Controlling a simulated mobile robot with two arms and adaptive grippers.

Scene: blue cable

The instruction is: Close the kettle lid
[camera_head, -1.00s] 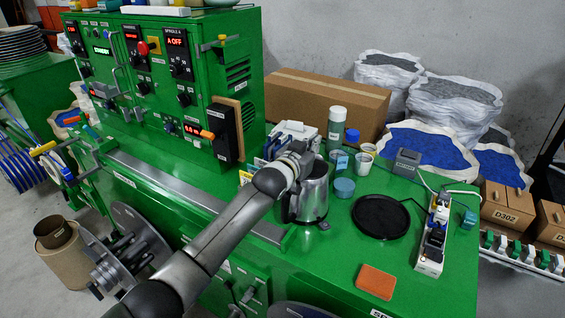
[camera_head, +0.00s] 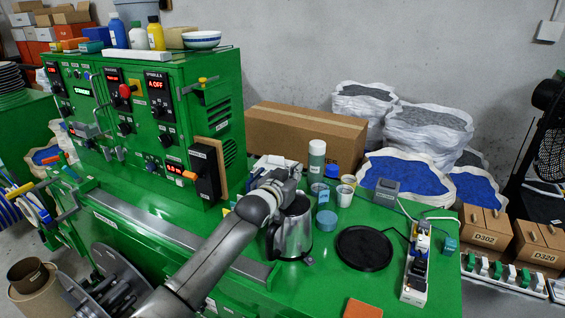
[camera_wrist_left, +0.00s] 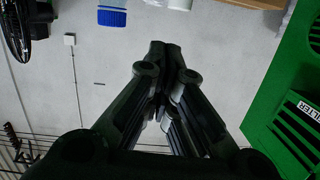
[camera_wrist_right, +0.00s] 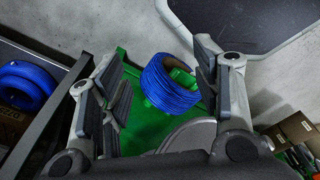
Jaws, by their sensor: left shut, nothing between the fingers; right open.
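The steel kettle (camera_head: 293,234) stands upright on the green bench in the head view. Its top looks dark and is partly covered by my left arm, so I cannot tell how the lid sits. My left gripper (camera_head: 287,172) is at the kettle's top, on its far side; whether it touches is hidden. The left wrist view shows its fingers (camera_wrist_left: 162,62) shut and empty. My right gripper (camera_wrist_right: 158,68) is open and empty in the right wrist view and does not show in the head view.
A round black plate (camera_head: 364,248) lies right of the kettle. A power strip (camera_head: 416,264) is farther right. A blue cable coil (camera_wrist_right: 170,84) lies beyond my right fingers.

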